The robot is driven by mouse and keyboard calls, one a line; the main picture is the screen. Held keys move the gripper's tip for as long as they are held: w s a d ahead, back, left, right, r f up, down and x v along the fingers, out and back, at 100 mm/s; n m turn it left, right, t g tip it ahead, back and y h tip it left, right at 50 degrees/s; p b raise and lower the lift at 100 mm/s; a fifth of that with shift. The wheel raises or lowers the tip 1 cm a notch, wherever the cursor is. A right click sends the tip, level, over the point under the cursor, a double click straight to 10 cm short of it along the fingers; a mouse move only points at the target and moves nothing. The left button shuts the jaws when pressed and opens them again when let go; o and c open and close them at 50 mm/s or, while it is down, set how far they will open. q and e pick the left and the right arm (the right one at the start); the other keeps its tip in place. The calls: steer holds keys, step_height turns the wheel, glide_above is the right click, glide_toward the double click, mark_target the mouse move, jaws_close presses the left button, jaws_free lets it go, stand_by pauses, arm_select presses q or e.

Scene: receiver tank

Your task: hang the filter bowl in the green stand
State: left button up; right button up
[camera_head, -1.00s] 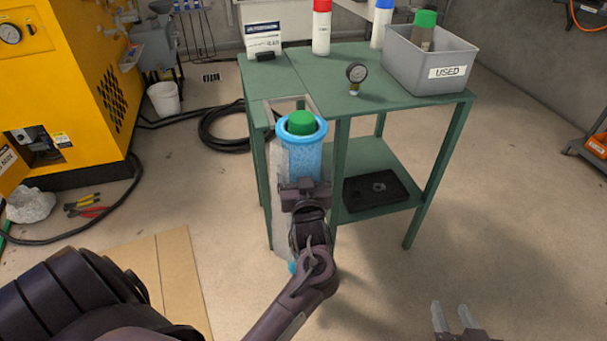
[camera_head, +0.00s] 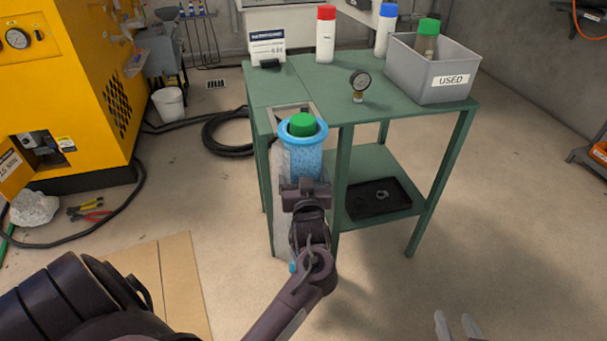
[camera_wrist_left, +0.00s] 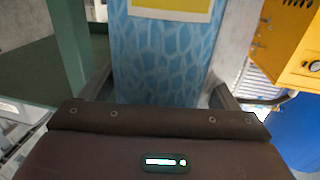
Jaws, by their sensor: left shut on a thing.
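The filter bowl (camera_head: 304,163) is a blue patterned cylinder with a light blue rim and a green piece inside its top. It is upright at the near left side of the green stand (camera_head: 316,85), in front of a square cutout in the stand's top; I cannot tell whether it touches the stand. My left gripper (camera_head: 304,190) is shut on the bowl from the near side. The wrist view shows the bowl (camera_wrist_left: 160,60) between its fingers, with a yellow-edged label above. My right gripper (camera_head: 457,326) is open and empty at the bottom edge, its fingers apart.
On the stand are a gauge (camera_head: 359,84), a grey bin marked USED (camera_head: 405,72), red- and blue-capped bottles and a sign (camera_head: 267,47). A black tray (camera_head: 377,198) lies on its lower shelf. A yellow machine (camera_head: 80,80) stands left.

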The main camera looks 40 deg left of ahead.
arm_select(q)
steer(key=shift+w+a+r, duration=0.3)
steer(key=shift+r, duration=0.1)
steer(key=shift+x, duration=1.5)
steer(key=shift+w+a, duration=0.1)
steer(key=shift+a, duration=0.4)
steer(key=shift+x, duration=1.5)
steer(key=shift+a+r, duration=0.1)
steer(key=shift+a, duration=0.2)
steer(key=shift+f, duration=0.45)
stand_by(0.5)
